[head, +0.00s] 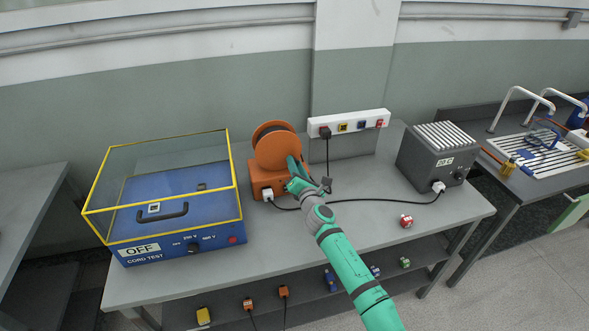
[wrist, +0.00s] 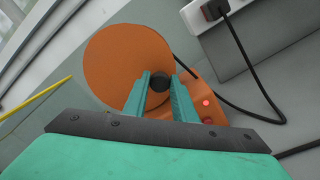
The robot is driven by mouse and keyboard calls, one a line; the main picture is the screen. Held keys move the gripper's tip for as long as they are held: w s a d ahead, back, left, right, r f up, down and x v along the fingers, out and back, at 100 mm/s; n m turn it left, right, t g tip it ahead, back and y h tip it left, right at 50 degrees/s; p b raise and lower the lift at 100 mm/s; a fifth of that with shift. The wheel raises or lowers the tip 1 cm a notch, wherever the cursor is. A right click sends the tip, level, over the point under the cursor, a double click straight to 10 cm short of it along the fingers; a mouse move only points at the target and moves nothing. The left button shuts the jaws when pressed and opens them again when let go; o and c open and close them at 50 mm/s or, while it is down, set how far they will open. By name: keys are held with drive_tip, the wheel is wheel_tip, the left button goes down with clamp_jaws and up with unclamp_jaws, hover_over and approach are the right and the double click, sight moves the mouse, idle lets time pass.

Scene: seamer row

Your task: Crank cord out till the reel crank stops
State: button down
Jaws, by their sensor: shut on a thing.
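The orange cord reel (head: 276,150) stands on the grey bench, left of the wall socket strip. Its round orange disc (wrist: 125,55) faces me in the wrist view. A dark round crank knob (wrist: 160,81) sits near the disc's lower right edge. My gripper (wrist: 160,88) is shut on this knob, one green finger on each side. In the head view my gripper (head: 296,172) is at the right side of the reel and hides the knob. A red light (wrist: 206,102) glows on the reel's orange base. A white plug (head: 267,194) sits in the base's front.
A blue cord tester (head: 180,215) under a yellow-edged clear cover stands left, labelled OFF. A grey ribbed box (head: 438,152) stands right, joined by a black cord (head: 370,200). The socket strip (head: 348,122) is behind. A small red item (head: 406,221) lies on the bench (head: 300,250).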

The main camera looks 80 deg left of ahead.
sight(294, 149)
drive_tip(key=r+n, duration=0.1)
drive_tip(key=n, duration=0.1)
drive_tip(key=r+n, duration=0.1)
drive_tip(key=n, duration=0.1)
drive_tip(key=shift+w, duration=0.4)
drive_tip(key=shift+r+n, duration=0.25)
drive_tip(key=shift+n, duration=0.5)
drive_tip(key=shift+r+n, duration=0.25)
drive_tip(key=shift+n, duration=0.5)
drive_tip(key=shift+r, duration=0.1)
drive_tip(key=c, duration=1.5)
unclamp_jaws()
drive_tip(key=shift+o, duration=0.2)
drive_tip(key=shift+w, duration=0.1)
drive_tip(key=d, duration=1)
drive_tip(key=shift+w+d, duration=0.35)
drive_tip(key=shift+w, duration=0.05)
drive_tip(key=shift+w, duration=0.1)
